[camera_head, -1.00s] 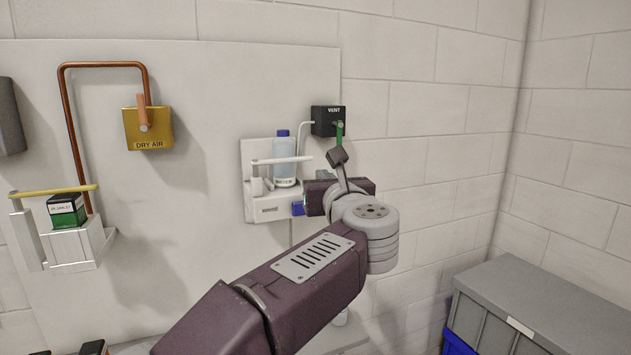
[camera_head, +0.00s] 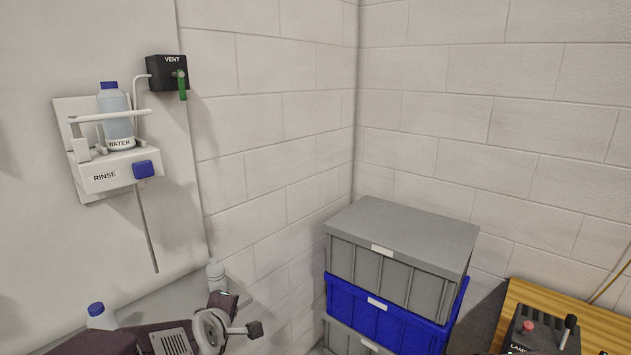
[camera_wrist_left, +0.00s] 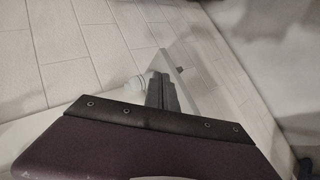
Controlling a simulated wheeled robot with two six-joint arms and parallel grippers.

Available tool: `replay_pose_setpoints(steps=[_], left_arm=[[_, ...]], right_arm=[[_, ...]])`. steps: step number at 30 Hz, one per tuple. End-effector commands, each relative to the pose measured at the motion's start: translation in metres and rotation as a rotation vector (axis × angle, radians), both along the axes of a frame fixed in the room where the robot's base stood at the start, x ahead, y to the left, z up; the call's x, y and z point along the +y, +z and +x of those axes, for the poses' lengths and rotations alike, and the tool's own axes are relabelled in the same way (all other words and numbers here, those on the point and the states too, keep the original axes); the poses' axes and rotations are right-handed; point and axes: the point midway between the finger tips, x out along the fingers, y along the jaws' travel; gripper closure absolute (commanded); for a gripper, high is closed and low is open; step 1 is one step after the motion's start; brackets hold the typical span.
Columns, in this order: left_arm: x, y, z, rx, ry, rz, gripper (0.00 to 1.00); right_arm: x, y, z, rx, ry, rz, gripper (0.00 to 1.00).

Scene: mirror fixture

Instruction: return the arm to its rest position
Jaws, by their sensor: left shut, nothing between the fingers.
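My left arm (camera_head: 170,340) lies low along the bottom left of the head view, over the pale bench. Its grey round wrist joint (camera_head: 209,333) is at the bottom edge, and I cannot make out the fingertips there. In the left wrist view the fingers of my left gripper (camera_wrist_left: 160,78) are together, with nothing between them. They point past the dark purple wrist body (camera_wrist_left: 130,150) toward a pale surface and the tiled wall. My right gripper is not in view.
The rinse unit (camera_head: 107,175) with a water bottle (camera_head: 117,126) and the vent box (camera_head: 166,73) are on the wall panel above. A white bottle (camera_head: 215,272) stands behind the arm. Stacked grey and blue crates (camera_head: 385,320) stand right of it. A wooden table (camera_head: 590,318) holds a control box.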

Motion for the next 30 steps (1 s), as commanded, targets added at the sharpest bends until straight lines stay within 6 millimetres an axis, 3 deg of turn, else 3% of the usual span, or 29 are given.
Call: replay_pose_setpoints(steps=[1,4,6,10,12,15,30], left_arm=[[-0.008,-0.039,-0.027,0.131,-0.137,0.1,1.0],[-0.021,-0.097,-0.091,0.38,-0.459,0.296,1.0],[-0.023,-0.124,-0.137,0.526,-0.685,0.409,1.0],[-0.016,-0.147,-0.199,0.712,-1.053,0.564,1.0],[-0.014,-0.148,-0.212,0.746,-1.17,0.603,1.0],[-0.014,-0.148,-0.214,0.743,-1.221,0.625,1.0],[-0.015,-0.148,-0.212,0.738,-1.217,0.625,1.0]], right_arm=[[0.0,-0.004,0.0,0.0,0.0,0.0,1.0],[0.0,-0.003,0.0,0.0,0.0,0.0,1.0],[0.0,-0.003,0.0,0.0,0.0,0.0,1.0],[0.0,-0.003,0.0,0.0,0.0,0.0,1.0],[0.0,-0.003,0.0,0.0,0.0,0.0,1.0],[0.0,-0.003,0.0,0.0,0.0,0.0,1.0],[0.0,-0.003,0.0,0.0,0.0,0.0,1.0]])
